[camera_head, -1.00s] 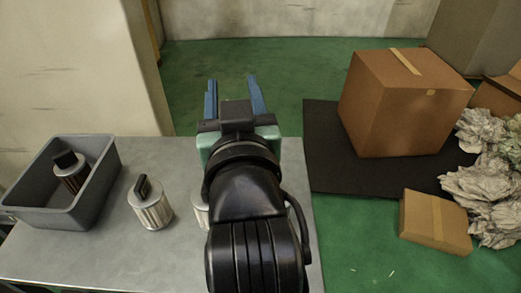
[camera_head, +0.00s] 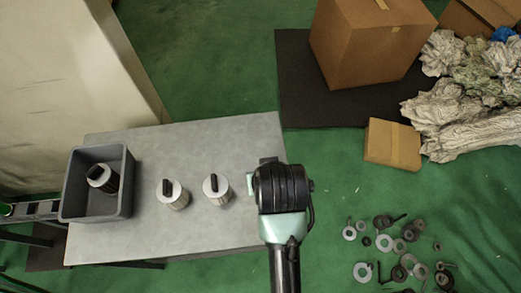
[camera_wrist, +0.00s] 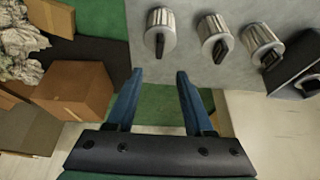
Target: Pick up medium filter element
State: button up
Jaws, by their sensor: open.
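Filter elements with ribbed metal bodies and dark handles stand on the grey table (camera_head: 200,142). In the head view, two show: a left one (camera_head: 172,194) and a right one (camera_head: 216,189). The wrist view shows three in a row along the top: left (camera_wrist: 160,32), middle (camera_wrist: 214,36) and right (camera_wrist: 262,45). Which is the medium one I cannot tell. My gripper (camera_wrist: 160,72) is open and empty, its fingertips short of the left filter in the wrist view. In the head view my arm hides the fingers.
A large cardboard box (camera_head: 360,45) stands on a black mat (camera_head: 295,85), with a small box (camera_head: 392,144) and crumpled paper (camera_head: 450,110) to the right. Loose washers and bolts (camera_head: 400,245) lie on the green floor. The table's back part is clear.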

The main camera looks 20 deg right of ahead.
jog(key=x, duration=1.3)
jog(key=shift+s+p, duration=0.25)
jog(key=shift+p, duration=0.15)
grip_shut()
jog(key=shift+r, duration=0.1)
dwell(0.9)
